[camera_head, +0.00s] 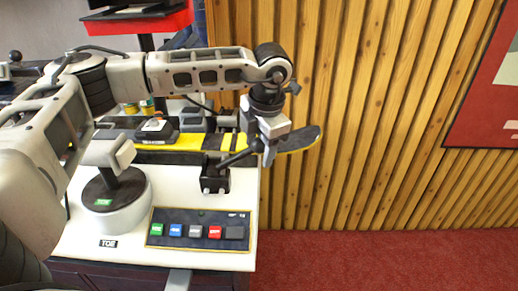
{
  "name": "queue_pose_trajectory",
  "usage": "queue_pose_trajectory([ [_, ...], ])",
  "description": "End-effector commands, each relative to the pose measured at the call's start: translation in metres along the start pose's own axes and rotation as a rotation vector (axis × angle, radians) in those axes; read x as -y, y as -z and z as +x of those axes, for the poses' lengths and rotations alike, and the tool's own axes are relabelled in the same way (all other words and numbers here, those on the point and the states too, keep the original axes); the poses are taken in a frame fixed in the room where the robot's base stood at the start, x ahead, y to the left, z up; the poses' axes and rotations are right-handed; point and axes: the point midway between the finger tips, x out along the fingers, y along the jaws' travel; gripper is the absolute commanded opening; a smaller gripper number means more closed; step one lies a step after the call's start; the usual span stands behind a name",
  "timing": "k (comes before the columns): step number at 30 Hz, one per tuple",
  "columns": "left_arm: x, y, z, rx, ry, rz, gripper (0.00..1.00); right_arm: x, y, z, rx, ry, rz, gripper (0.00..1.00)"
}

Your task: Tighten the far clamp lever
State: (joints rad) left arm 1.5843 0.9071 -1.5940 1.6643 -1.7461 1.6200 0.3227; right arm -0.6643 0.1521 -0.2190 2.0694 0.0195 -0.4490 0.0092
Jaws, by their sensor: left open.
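A yellow and black ski (180,142) lies along the back of the white bench, its dark tip (300,139) reaching past the bench's right end. A black clamp (214,180) stands at the bench's right end against the ski. Its dark lever (238,157) slants up and to the right. My left gripper (268,154) points down at the lever's outer end, its jaws open. I cannot tell whether a finger touches the lever. The gripper covers part of the ski near its tip. No other clamp lever shows clearly. My right gripper is out of view.
A round pedestal (120,212) labelled TOE stands at the bench's front left. A button panel (200,230) lies right of it. A binding (155,127) sits on the ski. A slatted wood wall (350,90) stands behind; red carpet (400,262) is open on the right.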

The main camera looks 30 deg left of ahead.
Motion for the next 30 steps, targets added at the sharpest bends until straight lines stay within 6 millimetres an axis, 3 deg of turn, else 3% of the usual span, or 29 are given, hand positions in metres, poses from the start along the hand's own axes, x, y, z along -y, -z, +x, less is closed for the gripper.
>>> queue_pose_trajectory([
  [6,0.0,0.0,0.017,0.0,0.0,0.0,0.55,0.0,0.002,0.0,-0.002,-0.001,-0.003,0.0],
  [14,0.0,0.0,0.018,0.001,0.0,0.0,0.55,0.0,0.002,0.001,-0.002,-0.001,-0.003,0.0],
  [15,0.0,0.0,0.018,0.001,0.0,0.0,0.52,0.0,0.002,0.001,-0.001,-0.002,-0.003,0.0],
  [21,0.0,0.0,0.018,0.001,0.0,0.0,0.0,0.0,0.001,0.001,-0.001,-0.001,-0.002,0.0],
  [30,0.004,-0.008,0.014,0.033,0.018,0.014,0.0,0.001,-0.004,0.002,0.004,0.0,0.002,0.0],
])
